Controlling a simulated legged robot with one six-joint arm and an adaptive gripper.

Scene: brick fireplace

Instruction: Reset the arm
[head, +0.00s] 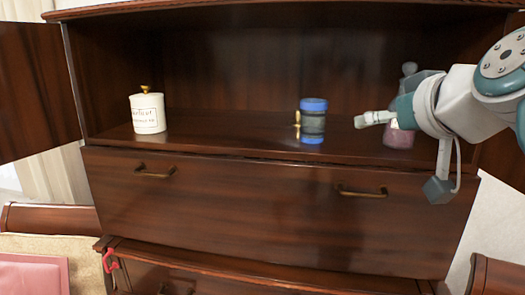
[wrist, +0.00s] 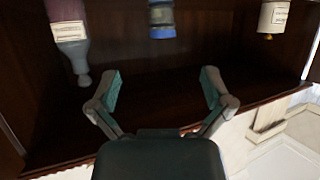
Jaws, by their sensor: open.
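My gripper (wrist: 160,88) is open and empty in the wrist view, its two fingers spread wide with nothing between them. In the head view my arm comes in from the right, with its end in front of the right part of the open shelf. A pinkish bottle (head: 399,138) with a grey stopper stands there, partly hidden behind my arm. The wrist view shows the shelf's objects upside down: the bottle (wrist: 68,28) at upper left, a blue-lidded jar (wrist: 162,18) at top middle and a white canister (wrist: 274,15) at upper right.
On the shelf (head: 235,135), the white canister (head: 148,114) with a gold knob stands left and the blue-lidded jar (head: 312,122) stands right of centre. A closed drawer (head: 260,205) with brass handles is below. An open door (head: 35,90) stands left. A red hook-like item (head: 110,261) hangs lower left.

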